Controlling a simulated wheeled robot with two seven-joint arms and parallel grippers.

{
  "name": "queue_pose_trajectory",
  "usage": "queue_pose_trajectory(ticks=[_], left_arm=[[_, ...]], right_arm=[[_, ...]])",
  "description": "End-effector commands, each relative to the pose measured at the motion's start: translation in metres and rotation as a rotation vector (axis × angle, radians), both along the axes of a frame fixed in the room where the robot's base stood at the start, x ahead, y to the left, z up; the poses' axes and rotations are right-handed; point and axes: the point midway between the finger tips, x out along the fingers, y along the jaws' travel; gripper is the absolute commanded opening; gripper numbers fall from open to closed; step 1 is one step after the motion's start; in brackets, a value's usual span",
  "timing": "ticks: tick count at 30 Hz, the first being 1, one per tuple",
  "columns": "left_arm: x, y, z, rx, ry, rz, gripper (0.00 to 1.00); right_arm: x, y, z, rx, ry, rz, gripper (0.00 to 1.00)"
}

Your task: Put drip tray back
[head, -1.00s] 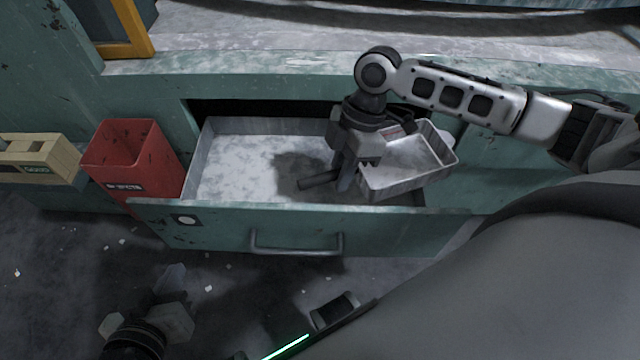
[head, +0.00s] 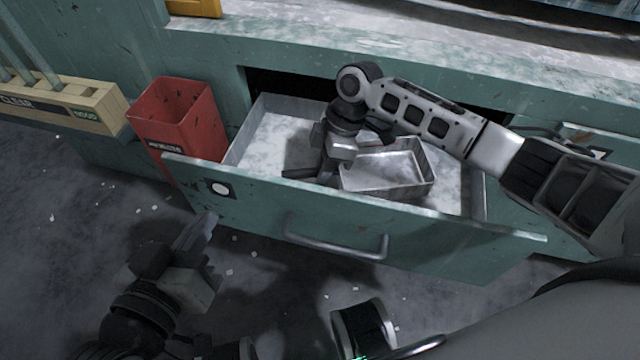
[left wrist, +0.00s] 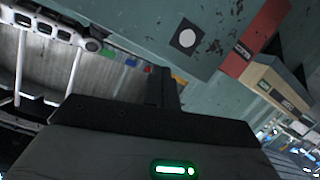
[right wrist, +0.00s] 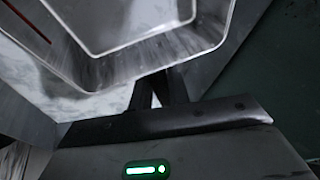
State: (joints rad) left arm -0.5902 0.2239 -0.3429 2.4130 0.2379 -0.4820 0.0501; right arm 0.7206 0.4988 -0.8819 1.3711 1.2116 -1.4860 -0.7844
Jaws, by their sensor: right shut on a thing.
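The drip tray (head: 390,172) is a shallow grey metal tray with raised walls, over the right half of the open drawer (head: 262,150). My right gripper (head: 326,172) is shut on the tray's left wall. The right wrist view shows the tray (right wrist: 150,40) close up, with the fingers (right wrist: 160,88) at its near edge. I cannot tell whether the tray touches the drawer floor. My left gripper (head: 200,232) is empty, low in front of the drawer's left front; its fingertips look close together, and the gap between them is not clear.
The teal drawer front has a bar handle (head: 335,240). A red bin (head: 180,120) stands left of the drawer, beside a beige rack (head: 75,103) holding glass tubes. The left half of the drawer is clear. The counter edge (head: 400,75) runs above the drawer.

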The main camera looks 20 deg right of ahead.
Motion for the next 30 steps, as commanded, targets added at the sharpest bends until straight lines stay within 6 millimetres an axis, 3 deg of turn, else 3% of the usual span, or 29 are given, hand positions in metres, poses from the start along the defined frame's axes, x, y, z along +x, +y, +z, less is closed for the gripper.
queue_pose_trajectory(ticks=[5,11,18,19,21,30], left_arm=[[0.001,-0.001,-0.001,-0.024,-0.004,-0.001,0.00],[0.002,-0.006,0.004,-0.115,-0.019,-0.005,0.00],[0.002,-0.007,0.008,-0.129,-0.018,-0.007,0.00],[0.002,-0.007,0.007,-0.129,-0.019,-0.007,0.00],[0.002,-0.007,0.007,-0.128,-0.019,-0.006,0.00],[0.002,-0.006,0.008,-0.125,-0.019,-0.005,0.00]], right_arm=[[0.006,0.005,-0.008,0.001,-0.004,0.002,0.00],[0.006,0.005,-0.036,-0.002,-0.003,-0.001,0.00],[0.006,0.005,-0.037,0.000,-0.004,-0.001,0.00],[0.005,0.005,-0.038,0.001,-0.002,0.000,0.26],[0.005,0.005,-0.038,0.000,-0.002,0.000,0.40],[0.005,0.004,-0.036,0.000,-0.002,0.000,0.40]])
